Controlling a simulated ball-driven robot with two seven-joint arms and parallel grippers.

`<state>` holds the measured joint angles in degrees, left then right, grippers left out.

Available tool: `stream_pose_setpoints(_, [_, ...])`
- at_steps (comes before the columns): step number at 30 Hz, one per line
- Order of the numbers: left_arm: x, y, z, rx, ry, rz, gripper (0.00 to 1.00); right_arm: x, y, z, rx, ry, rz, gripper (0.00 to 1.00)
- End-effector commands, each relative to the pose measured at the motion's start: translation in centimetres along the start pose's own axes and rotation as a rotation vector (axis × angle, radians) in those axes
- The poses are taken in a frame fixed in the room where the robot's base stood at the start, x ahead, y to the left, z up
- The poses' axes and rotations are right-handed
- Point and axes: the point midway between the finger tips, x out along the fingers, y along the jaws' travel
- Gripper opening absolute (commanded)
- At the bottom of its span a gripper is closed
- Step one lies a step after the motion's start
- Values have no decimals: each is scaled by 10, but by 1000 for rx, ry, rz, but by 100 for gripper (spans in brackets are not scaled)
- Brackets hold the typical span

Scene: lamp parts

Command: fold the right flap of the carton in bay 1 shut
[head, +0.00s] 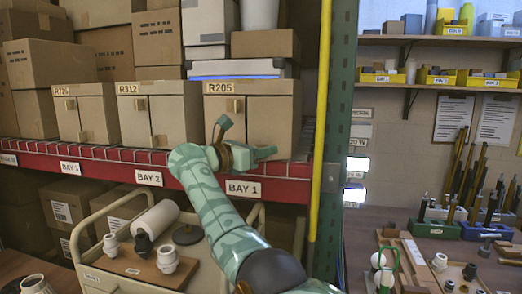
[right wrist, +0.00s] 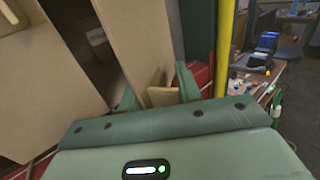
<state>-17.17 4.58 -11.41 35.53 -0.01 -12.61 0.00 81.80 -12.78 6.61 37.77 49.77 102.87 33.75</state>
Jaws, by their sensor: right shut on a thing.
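The carton in bay 1 (head: 222,108), marked R205, stands on the shelf above the BAY 1 label (head: 243,188). Its right flap (head: 270,120) shows as a plain tan panel; it is also in the right wrist view (right wrist: 135,40). There, a dark gap into the carton lies between it and the left flap (right wrist: 45,75). My right gripper (head: 246,137) is in front of the carton's lower part. In the right wrist view its fingers (right wrist: 156,92) are shut on a small tan tab of the right flap. The left gripper is out of view.
A yellow pole (head: 321,90) and green rack post (head: 341,100) stand close right of the carton. Carton R312 (head: 172,105) is its left neighbour. A cart (head: 105,275) with lamp parts stands below. A workbench with tools is at right.

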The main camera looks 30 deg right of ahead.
Motion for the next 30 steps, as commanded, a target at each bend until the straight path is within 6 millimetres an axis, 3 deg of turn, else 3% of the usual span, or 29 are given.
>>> stream_pose_setpoints(22, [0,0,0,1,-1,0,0,0,0,2,2,-3,1,0])
stream_pose_setpoints(23, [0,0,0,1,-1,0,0,0,0,2,2,-3,1,40])
stream_pose_setpoints(24, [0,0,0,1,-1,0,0,0,0,1,2,-3,1,51])
stream_pose_setpoints(30, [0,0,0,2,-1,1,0,0,0,1,1,-1,0,51])
